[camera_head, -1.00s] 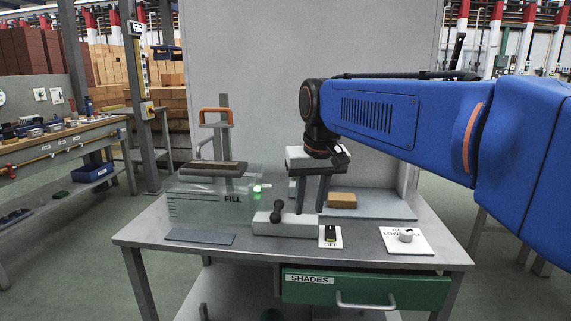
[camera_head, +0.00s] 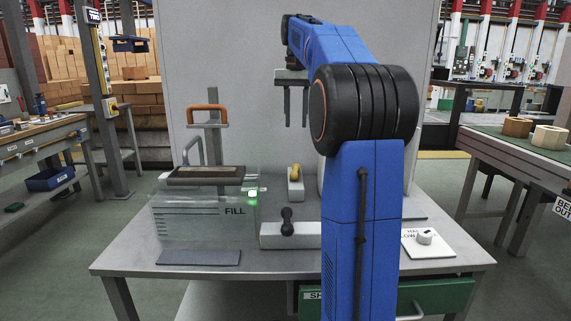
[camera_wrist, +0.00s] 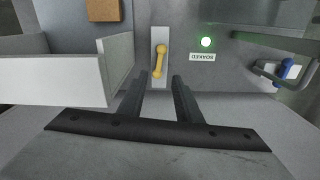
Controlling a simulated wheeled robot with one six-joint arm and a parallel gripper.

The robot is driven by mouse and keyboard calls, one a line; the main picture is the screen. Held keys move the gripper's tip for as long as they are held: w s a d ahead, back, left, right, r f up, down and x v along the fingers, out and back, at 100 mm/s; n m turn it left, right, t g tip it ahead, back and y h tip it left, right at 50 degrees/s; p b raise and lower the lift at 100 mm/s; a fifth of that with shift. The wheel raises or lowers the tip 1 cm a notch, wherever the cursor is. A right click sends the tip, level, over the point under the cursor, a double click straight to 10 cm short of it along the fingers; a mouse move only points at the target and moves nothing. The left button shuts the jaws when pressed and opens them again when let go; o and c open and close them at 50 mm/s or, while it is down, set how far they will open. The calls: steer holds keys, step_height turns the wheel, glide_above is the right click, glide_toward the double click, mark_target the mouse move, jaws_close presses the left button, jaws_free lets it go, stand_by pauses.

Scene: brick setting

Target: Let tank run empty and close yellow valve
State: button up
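The clear tank (camera_head: 172,222), marked FILL, stands on the left of the grey table. I cannot make out a water level in it. The yellow valve (camera_head: 295,171) sits on a pale block right of the tank. In the wrist view its yellow handle (camera_wrist: 160,60) lies lengthwise along its narrow plate, just beyond my fingertips. My gripper (camera_head: 296,120) points down above and behind the valve in the head view; its two dark fingers are apart with nothing between them, as the wrist view shows (camera_wrist: 160,86). A green light (camera_head: 252,194) glows at the tank's right end.
A dark lever (camera_head: 287,222) stands on a block in front of the valve. A white knob plate (camera_head: 428,244) is at the right. An orange handle (camera_head: 207,107) tops a post behind the tank. A white-walled tray (camera_wrist: 60,77) lies left in the wrist view, a blue handle (camera_wrist: 285,69) right.

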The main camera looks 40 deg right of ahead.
mark_target(296, 168)
steer(key=f, duration=0.5)
steer(key=w+d+f, duration=0.1)
steer(key=f, duration=0.5)
steer(key=w+f, duration=0.1)
steer(key=f, duration=0.5)
steer(key=shift+d, duration=0.35)
steer(key=shift+c, duration=0.3)
jaws_close()
